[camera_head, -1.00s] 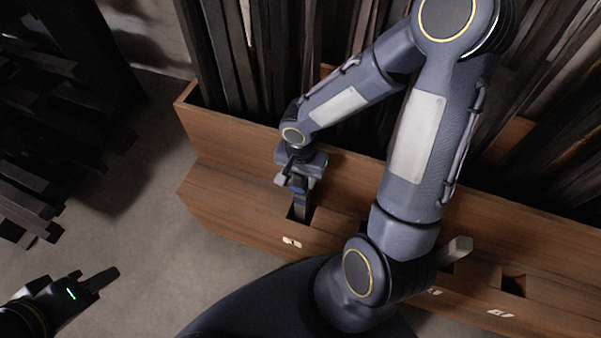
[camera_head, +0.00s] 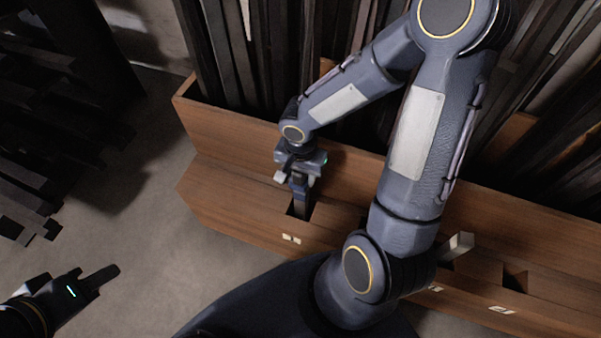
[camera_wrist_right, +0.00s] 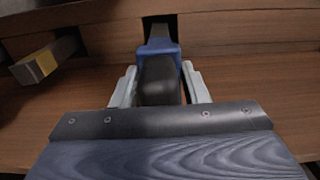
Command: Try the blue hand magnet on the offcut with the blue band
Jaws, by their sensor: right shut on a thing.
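My right gripper (camera_head: 301,176) points down at the front ledge of the wooden rack. It is shut on the blue hand magnet (camera_wrist_right: 160,78), which has a dark rounded grip and a blue collar. Past the collar a dark bar (camera_wrist_right: 159,31) stands in a slot; it also shows in the head view (camera_head: 300,205). I cannot tell whether this bar is part of the magnet or a separate piece. I cannot make out a separate offcut with a blue band. My left gripper (camera_head: 105,277) is away at lower left, clear of the rack; its jaw gap is unclear.
The wooden rack (camera_head: 215,205) holds many dark upright strips (camera_head: 240,60). A pale grey block (camera_head: 458,245), seen with a yellow band in the wrist view (camera_wrist_right: 42,62), sticks out further right. An open slot (camera_head: 515,278) lies beyond it. Dark bars are stacked at upper left; the floor (camera_head: 150,230) is clear.

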